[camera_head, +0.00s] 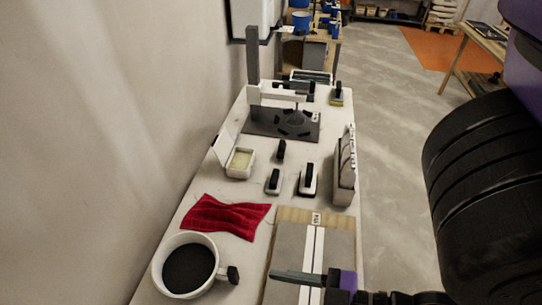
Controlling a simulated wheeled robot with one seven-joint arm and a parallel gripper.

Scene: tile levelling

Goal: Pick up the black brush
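Several small black-handled tools stand on the long pale table, and I cannot tell for sure which is the black brush. One upright black piece (281,150) stands in the middle of the table. Two black-topped blocks with pale bases, a left one (273,181) and a right one (307,179), stand just nearer. Another black-topped block (336,94) is at the far right edge. My gripper (300,278) appears low in the view, over the grey tiles (340,245), apart from these tools. Its fingers show edge-on, so I cannot tell its opening or whether it holds anything.
A white bucket of dark material (188,266) and a red cloth (225,215) are at the near left. An open white box (240,163), a grey stand (253,75) and a grey rack (344,175) stand farther back.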

